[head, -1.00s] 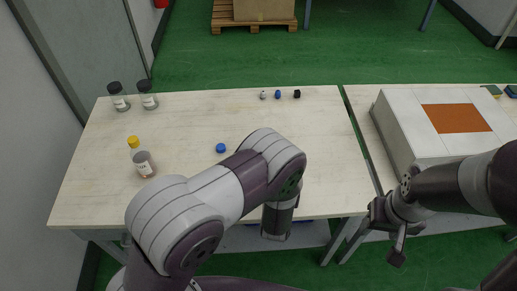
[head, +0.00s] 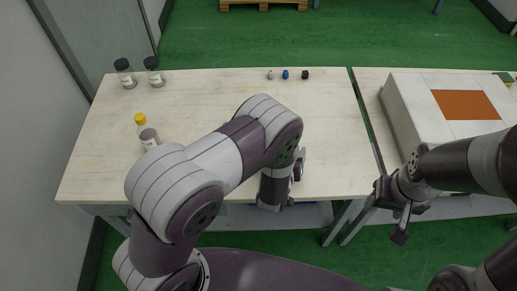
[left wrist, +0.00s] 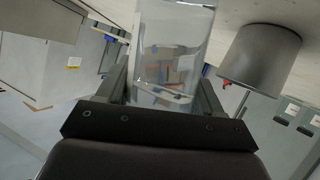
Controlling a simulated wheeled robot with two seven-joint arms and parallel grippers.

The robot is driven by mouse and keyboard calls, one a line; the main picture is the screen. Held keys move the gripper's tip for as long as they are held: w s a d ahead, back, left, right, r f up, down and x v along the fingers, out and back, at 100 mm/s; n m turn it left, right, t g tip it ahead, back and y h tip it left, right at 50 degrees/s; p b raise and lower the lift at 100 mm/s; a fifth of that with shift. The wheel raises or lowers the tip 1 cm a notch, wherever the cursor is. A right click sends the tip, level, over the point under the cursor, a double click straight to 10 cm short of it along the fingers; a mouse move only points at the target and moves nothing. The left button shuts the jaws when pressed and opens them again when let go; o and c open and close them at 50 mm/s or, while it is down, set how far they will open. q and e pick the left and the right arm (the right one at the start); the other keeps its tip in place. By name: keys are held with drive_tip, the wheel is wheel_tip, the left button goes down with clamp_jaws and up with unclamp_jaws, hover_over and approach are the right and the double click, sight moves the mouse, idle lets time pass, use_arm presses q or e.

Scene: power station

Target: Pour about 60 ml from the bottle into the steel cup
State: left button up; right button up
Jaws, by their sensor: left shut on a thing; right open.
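In the left wrist view a clear bottle (left wrist: 172,45) stands between the fingers of my left gripper (left wrist: 163,85), which is shut on it. The picture is tilted, with the tabletop along its top. A plain grey steel cup (left wrist: 260,58) is on the table beside the bottle, apart from it in the picture. How much liquid the bottle holds I cannot tell. In the head view my left arm hides most of this gripper, the bottle and the cup. My right gripper (head: 397,210) is open and empty at the table's front edge, right of the gap.
A yellow-capped bottle (head: 141,121) and a grey-topped jar (head: 149,138) stand at the left. Two dark-capped jars (head: 125,76) (head: 154,74) stand behind. Three small items (head: 286,75) lie at the back. A white box (head: 410,110) with an orange panel fills the right table.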

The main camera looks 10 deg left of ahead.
use_arm(q)
drive_tip(key=shift+w+a+f+n+g+h, duration=0.1)
drive_tip(key=shift+a+n+g+h, duration=0.25)
drive_tip(key=shift+n+h, duration=0.55)
drive_tip(key=shift+a+r+n+h+p, duration=0.15)
drive_tip(key=shift+r+n+h+p, duration=0.15)
drive_tip(key=shift+r+n+p, duration=0.35)
drive_tip(key=shift+f+n+h+b, duration=0.35)
drive_tip(key=shift+n+h, duration=0.1)
drive_tip(key=shift+h, duration=0.05)
drive_tip(key=shift+d+f+n+g+h+b, duration=0.15)
drive_tip(key=shift+d+f+n+h+b, duration=0.1)
drive_tip(key=shift+f+b, duration=0.35)
drive_tip(key=shift+d+f+n+g+h+b, duration=0.15)
drive_tip(key=shift+d+f+n+b, duration=0.1)
drive_tip(key=shift+f+b, duration=0.3)
drive_tip(key=shift+d+f+n+h+b, duration=0.25)
drive_tip(key=shift+n+h+b, duration=0.25)
drive_tip(key=shift+n+h, duration=0.1)
drive_tip(key=shift+d+f+n+h+b, duration=0.2)
drive_tip(key=shift+f+n+h+b, duration=0.05)
drive_tip(key=shift+n+h+b, duration=0.3)
drive_tip(key=shift+a+r+n+p, duration=0.15)
drive_tip(key=shift+r+n+p, duration=0.15)
drive_tip(key=shift+r, duration=0.1)
drive_tip(key=shift+a+r, duration=0.1)
drive_tip(key=shift+a+r+n+h, duration=0.15)
drive_tip(key=shift+r+n+h, duration=0.3)
drive_tip(key=shift+n, duration=0.1)
drive_tip(key=shift+r, duration=0.2)
